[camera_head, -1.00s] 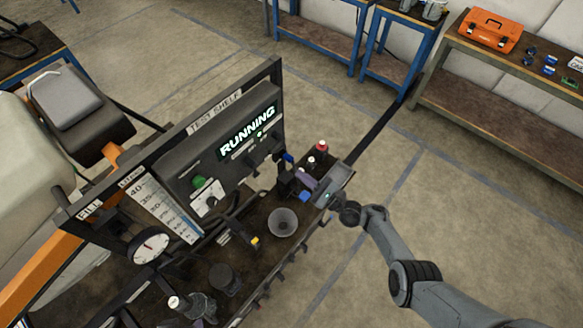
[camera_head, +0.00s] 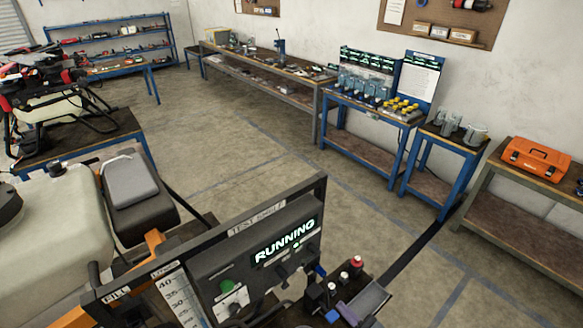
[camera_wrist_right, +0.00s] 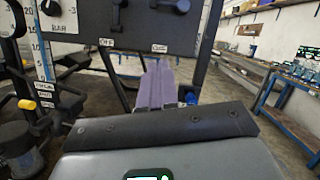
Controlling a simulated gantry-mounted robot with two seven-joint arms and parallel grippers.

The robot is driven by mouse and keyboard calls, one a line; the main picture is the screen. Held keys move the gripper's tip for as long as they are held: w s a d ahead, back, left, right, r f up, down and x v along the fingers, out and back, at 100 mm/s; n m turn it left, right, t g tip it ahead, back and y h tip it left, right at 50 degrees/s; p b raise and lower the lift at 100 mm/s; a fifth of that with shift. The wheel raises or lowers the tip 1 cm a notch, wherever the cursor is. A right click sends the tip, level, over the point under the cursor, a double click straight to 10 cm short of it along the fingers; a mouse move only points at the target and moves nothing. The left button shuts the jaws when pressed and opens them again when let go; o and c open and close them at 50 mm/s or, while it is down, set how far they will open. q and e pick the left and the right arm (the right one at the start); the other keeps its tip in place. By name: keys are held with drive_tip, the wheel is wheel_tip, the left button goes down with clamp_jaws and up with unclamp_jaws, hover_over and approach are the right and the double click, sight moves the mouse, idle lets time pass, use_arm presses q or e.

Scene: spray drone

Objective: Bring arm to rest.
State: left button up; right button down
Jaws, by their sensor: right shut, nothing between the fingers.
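My right gripper (camera_head: 343,307) is at the bottom of the head view, at the right end of the test shelf. Its purple fingers (camera_wrist_right: 155,85) also show in the right wrist view, lying side by side, shut and empty. The grey hand body fills the bottom of that view. The fingers are close to the shelf's control panel (camera_head: 240,290); I cannot tell whether they touch anything. The panel's display (camera_head: 283,243) reads RUNNING in lit letters. My left gripper is not in view.
A large pale tank (camera_head: 50,235) is at the left. Blue-framed benches (camera_head: 365,145) and an orange toolbox (camera_head: 537,160) line the back wall. The floor between is clear.

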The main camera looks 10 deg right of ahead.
drive_tip(key=s+a+f+n+g+h+p, duration=0.1)
drive_tip(key=s+a+f+n+g+p, duration=0.1)
drive_tip(key=s+n+g, duration=0.3)
drive_tip(key=s+a+f+n+h+p, duration=0.1)
drive_tip(key=s+a+f+n+p, duration=0.1)
drive_tip(key=s, duration=0.6)
drive_tip(key=s+a+f+n+g+h+p, duration=0.1)
drive_tip(key=s+a+f+n+g+p, duration=0.1)
drive_tip(key=s+a+n+g, duration=0.3)
drive_tip(key=s+d+r+n+h, duration=0.1)
drive_tip(key=d+r+n+h, duration=0.15)
drive_tip(key=r, duration=0.35)
drive_tip(key=s+d+r+n+h+p, duration=0.1)
drive_tip(key=r+n+h, duration=0.1)
drive_tip(key=r+n, duration=0.35)
drive_tip(key=s+d+r+n+h, duration=0.1)
drive_tip(key=r+n+h, duration=0.15)
drive_tip(key=r, duration=0.55)
drive_tip(key=s+d+r+n+g+h, duration=0.1)
drive_tip(key=s+d+n+g, duration=0.2)
drive_tip(key=s+n, duration=0.2)
drive_tip(key=shift+s+g+h, duration=0.15)
drive_tip(key=shift+g+h, duration=0.15)
drive_tip(key=shift+g, duration=0.1)
